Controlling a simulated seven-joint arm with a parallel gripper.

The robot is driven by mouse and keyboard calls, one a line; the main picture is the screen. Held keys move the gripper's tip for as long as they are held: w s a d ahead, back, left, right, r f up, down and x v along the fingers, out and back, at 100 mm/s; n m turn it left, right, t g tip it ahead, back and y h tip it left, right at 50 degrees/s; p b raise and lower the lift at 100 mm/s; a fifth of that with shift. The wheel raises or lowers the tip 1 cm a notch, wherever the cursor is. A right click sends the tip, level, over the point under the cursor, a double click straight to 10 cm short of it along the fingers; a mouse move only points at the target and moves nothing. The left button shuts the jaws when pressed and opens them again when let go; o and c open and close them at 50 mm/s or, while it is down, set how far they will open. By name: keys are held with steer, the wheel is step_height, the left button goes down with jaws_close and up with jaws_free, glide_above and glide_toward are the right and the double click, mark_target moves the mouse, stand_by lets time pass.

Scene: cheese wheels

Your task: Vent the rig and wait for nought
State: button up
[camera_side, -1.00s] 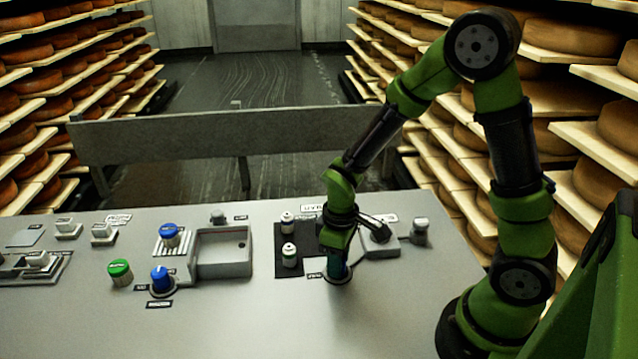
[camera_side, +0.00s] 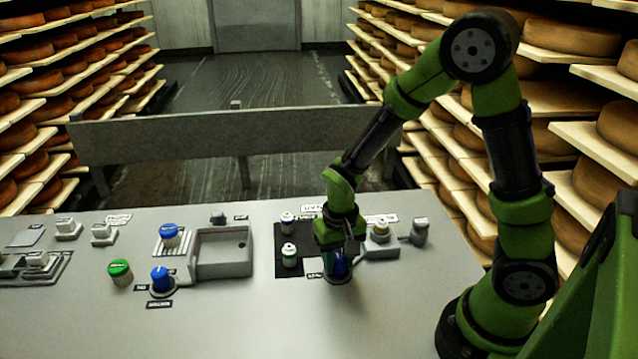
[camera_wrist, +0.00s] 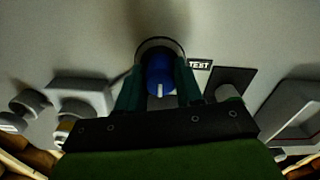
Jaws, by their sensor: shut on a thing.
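My gripper (camera_side: 338,264) points down at the right part of the grey panel (camera_side: 240,325). Its fingers are shut on a blue knob (camera_wrist: 160,76) with a white pointer line, which sits in a round dark collar on the panel. In the wrist view the fingers (camera_wrist: 158,88) stand on both sides of the knob, and the white line points toward the gripper's palm. In the side view the fingers mostly hide this knob. No gauge reading can be made out.
Two small white-topped pieces (camera_side: 289,250) stand on a black plate left of my gripper. A grey valve block (camera_side: 381,244) is close on its right. Further left are an empty tray (camera_side: 224,266), blue knobs (camera_side: 162,279) and a green-capped jar (camera_side: 120,270). A rail (camera_side: 230,135) runs behind.

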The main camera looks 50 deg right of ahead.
mark_target(338, 258)
steer(key=shift+m, duration=0.4)
steer(key=o, duration=1)
steer(key=shift+o, duration=0.2)
steer(key=shift+r, duration=0.1)
step_height(338, 258, up, 17)
